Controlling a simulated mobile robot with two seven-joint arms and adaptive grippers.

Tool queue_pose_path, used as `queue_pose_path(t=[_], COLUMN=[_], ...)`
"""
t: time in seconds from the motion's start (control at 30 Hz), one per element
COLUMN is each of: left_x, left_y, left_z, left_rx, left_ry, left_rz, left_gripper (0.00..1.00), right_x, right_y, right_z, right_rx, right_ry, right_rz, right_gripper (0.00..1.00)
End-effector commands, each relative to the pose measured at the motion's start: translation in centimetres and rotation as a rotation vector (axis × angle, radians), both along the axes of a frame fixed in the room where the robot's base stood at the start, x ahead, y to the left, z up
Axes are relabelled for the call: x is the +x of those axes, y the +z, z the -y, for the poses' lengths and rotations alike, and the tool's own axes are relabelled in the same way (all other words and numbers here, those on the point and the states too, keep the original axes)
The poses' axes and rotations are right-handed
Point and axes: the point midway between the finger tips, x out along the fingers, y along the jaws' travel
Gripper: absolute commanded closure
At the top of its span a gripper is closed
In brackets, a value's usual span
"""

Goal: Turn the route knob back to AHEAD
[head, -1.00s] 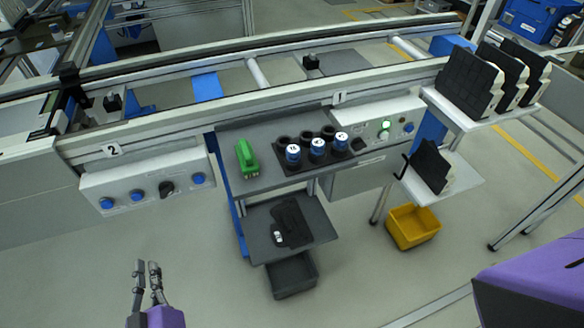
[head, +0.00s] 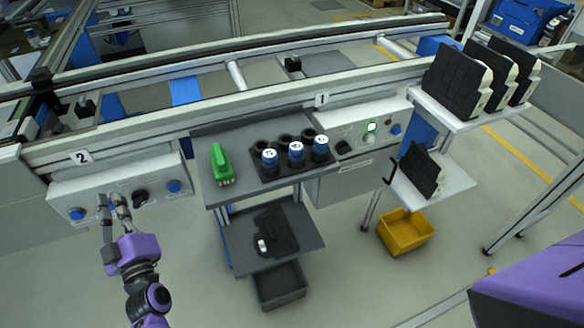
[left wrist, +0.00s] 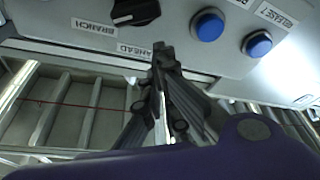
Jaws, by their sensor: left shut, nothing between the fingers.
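The route knob (head: 140,198) is a black rotary knob on the grey control box (head: 60,190) under conveyor sign 2. In the left wrist view the black knob (left wrist: 135,11) is cut by the top edge, with BRANCH (left wrist: 95,27) and AHEAD (left wrist: 133,49) labels beside it. A light mark on the knob is on its BRANCH side. My left gripper (head: 112,202) is shut and empty, in front of the box just left of the knob. In the left wrist view its fingertips (left wrist: 161,50) are close to the AHEAD label, apart from the knob. My right gripper is not in view.
Blue buttons (left wrist: 208,24) sit beside the knob on the same panel. A grey shelf (head: 215,130) right of the box carries a green object (head: 221,165) and blue-and-white cans (head: 296,152). A yellow bin (head: 405,232) stands on the floor. The floor below the box is open.

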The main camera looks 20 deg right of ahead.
Motion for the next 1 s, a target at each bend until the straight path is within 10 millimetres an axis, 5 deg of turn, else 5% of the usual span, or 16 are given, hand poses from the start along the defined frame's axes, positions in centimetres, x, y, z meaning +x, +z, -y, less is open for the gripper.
queue_pose_path(t=[0.2,1.0], left_x=[-0.1,-0.2], left_y=[-2.0,-2.3], left_z=[1.0,0.9], left_rx=[0.001,-0.062], left_ry=[0.001,0.002], left_rz=[-0.001,-0.002], left_gripper=[1.00,1.00], right_x=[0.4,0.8], right_y=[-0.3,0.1], right_z=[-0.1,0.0], right_rx=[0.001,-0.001], right_ry=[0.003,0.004], right_rz=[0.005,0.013], right_gripper=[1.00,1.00])
